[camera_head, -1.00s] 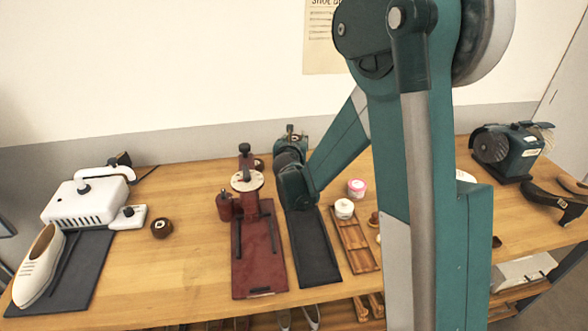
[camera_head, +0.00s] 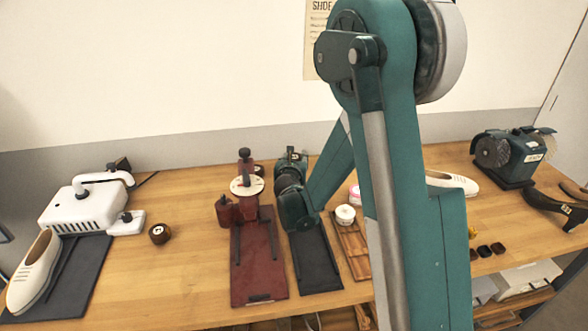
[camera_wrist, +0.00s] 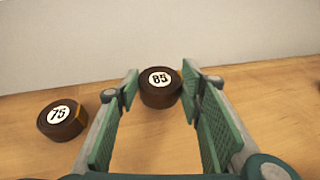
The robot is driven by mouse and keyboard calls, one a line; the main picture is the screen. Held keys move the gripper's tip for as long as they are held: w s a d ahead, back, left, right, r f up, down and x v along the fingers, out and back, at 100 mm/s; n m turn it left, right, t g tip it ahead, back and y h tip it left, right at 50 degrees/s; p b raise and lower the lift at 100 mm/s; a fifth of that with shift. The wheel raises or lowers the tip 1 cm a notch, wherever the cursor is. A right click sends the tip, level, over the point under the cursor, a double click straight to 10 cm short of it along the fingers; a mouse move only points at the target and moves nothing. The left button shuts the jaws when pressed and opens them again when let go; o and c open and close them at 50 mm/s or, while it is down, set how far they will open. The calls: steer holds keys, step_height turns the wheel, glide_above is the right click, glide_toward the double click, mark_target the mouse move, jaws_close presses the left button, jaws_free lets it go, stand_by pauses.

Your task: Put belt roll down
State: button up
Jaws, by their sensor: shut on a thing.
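A dark brown belt roll with a round white label reading 85 (camera_wrist: 160,88) sits between the fingertips of my gripper (camera_wrist: 160,80), which is shut on it. I cannot tell whether its underside touches the wooden bench. A second brown roll labelled 75 (camera_wrist: 62,119) stands on the bench to the left, apart from my gripper. In the head view my gripper (camera_head: 290,158) is at the back of the bench, mostly hidden by its own wrist. A roll (camera_head: 259,170) shows partly behind the red press, and another brown roll (camera_head: 159,233) lies further left.
White jars (camera_head: 345,214) on a wooden tray (camera_head: 353,255) are to the right. A white machine (camera_head: 85,207) and shoe are far left. The wall is close behind.

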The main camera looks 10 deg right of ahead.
steer(key=shift+f, duration=0.1)
steer(key=shift+f+b, duration=0.45)
steer(key=shift+f, duration=1.4)
steer(key=shift+f, duration=0.15)
steer(key=o, duration=1)
steer(key=shift+c, duration=0.2)
steer(key=shift+r, duration=0.25)
steer(key=p+v, duration=0.2)
steer(key=v, duration=1)
steer(key=shift+s+d, duration=0.1)
